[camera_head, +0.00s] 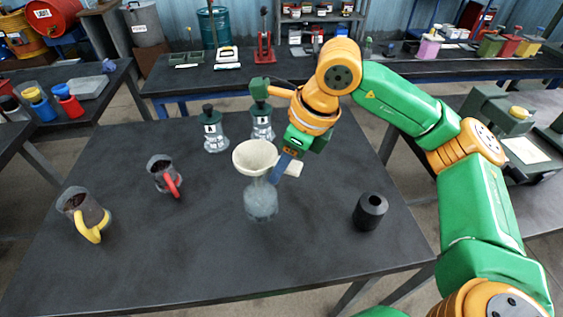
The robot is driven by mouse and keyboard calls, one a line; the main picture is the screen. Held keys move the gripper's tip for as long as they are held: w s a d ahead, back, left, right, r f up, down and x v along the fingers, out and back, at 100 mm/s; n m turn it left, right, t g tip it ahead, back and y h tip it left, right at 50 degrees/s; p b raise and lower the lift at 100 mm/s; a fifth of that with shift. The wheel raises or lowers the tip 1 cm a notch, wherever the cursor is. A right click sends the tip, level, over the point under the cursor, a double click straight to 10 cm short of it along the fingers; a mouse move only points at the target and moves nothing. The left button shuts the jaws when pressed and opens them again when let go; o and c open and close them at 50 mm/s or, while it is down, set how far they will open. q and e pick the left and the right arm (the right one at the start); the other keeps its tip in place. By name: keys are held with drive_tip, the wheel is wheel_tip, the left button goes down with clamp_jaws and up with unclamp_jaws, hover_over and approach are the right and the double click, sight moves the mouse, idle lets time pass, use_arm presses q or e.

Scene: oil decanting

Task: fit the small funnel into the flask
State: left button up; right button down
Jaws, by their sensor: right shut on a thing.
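The cream funnel (254,155) is upright with its wide mouth facing up. It is directly over the clear glass flask (261,203), which stands upright on the dark table. The funnel's lower end lines up with the flask's neck; I cannot tell whether its stem is inside the neck or just above it. My right gripper (282,170) is shut on the funnel at its right side, with its blue finger beside the cone. My left gripper is not in view.
Two glass bottles with dark caps, the left one (215,130) and the right one (262,122), stand behind the funnel. A red-handled jug (161,166) and a yellow-handled jug (77,205) stand at left. A black cylinder (370,211) stands at right. The table's (150,265) front is clear.

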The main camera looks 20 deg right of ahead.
drive_tip(key=shift+f, duration=0.3)
drive_tip(key=shift+r, duration=0.1)
drive_tip(key=shift+c, duration=2.2)
unclamp_jaws()
drive_tip(key=b+v, duration=0.1)
drive_tip(key=v, duration=0.6)
